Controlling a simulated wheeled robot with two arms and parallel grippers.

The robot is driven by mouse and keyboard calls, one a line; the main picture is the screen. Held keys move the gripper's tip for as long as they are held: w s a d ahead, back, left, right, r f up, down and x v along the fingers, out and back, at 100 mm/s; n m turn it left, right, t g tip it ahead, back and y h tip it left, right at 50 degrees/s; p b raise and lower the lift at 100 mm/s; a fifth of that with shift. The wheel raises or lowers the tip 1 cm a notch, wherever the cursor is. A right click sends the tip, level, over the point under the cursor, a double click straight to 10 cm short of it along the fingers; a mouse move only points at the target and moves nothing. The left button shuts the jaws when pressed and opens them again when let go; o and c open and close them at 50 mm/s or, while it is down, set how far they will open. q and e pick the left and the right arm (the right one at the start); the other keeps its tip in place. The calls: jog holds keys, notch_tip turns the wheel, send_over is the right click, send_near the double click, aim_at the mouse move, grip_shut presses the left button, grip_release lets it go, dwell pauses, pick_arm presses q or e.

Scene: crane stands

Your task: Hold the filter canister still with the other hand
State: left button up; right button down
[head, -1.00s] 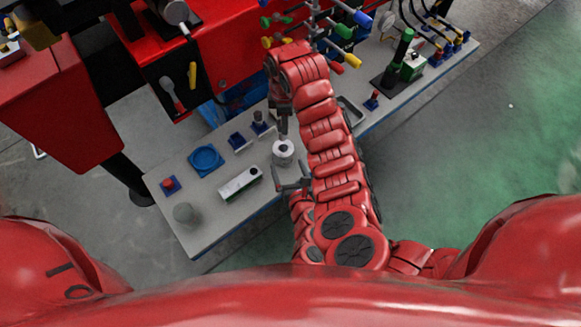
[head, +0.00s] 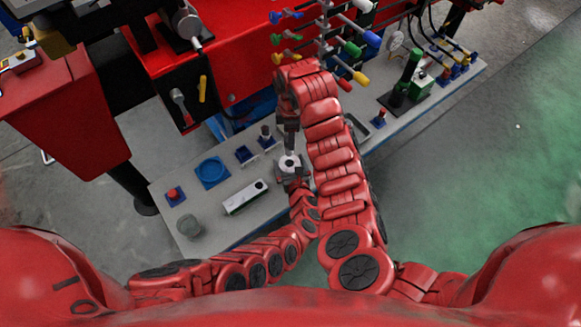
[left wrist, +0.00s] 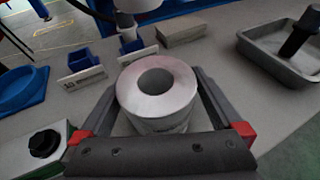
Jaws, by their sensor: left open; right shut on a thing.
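The filter canister (head: 289,163) is a short, pale round cylinder with a dark hole in its top. It stands upright on the grey bench. In the left wrist view the canister (left wrist: 158,88) sits between the fingers of my left gripper (left wrist: 157,95). The fingers are open, one on each side of it; I cannot tell if either touches. My left gripper (head: 291,177) also shows at the canister's near side in the head view. My right gripper (head: 290,138) points down just above the canister, shut on a small grey part that is mostly hidden.
The grey bench (head: 225,218) carries a blue round dish (head: 212,170), small blue holders (head: 246,155), a white box (head: 245,197) and a grey cup (head: 189,226). A grey tray (left wrist: 280,58) lies right of the canister. Coloured levers (head: 345,47) stand beyond my right arm.

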pick_arm(q)
jog(key=shift+w+a+f, duration=0.2)
jog(key=shift+w+a, duration=0.1)
jog(key=shift+w, duration=0.3)
grip_shut()
dwell(0.3)
dwell(0.9)
